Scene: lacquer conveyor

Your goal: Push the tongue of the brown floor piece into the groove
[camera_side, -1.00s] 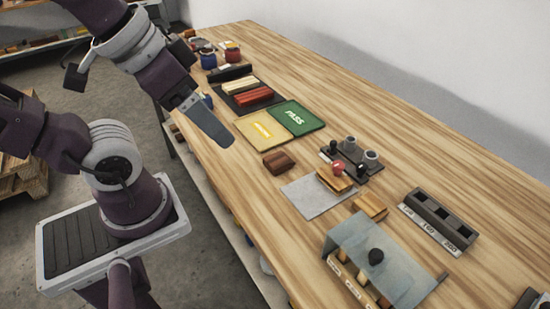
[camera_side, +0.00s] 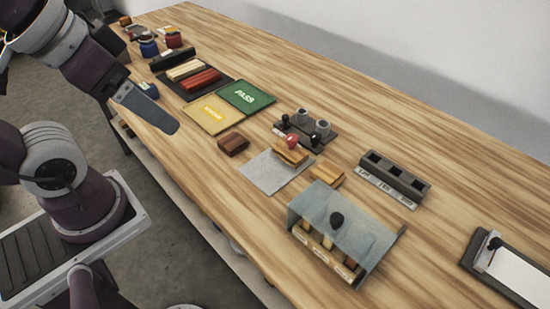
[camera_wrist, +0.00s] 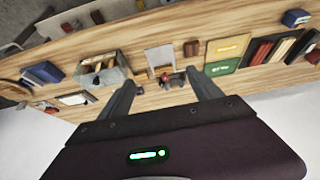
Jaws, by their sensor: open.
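A dark brown block (camera_side: 233,144), perhaps the brown floor piece, lies on the table; it also shows in the wrist view (camera_wrist: 191,48). Its tongue is too small to make out. A light wooden piece (camera_side: 290,156) with a red knob rests at the edge of a grey sheet (camera_side: 266,175). Another light wooden block (camera_side: 327,177) lies close by. I cannot tell which piece has the groove. My gripper (camera_side: 172,127) is at the table's near edge, left of the brown block and apart from it. In the wrist view its fingers (camera_wrist: 163,92) are spread and empty.
A yellow pad (camera_side: 208,116) and a green PASS pad (camera_side: 246,97) lie behind the brown block. A dark fixture (camera_side: 310,135) with grey cylinders, a grey-topped box (camera_side: 345,220) and a slotted dark holder (camera_side: 396,180) stand to the right.

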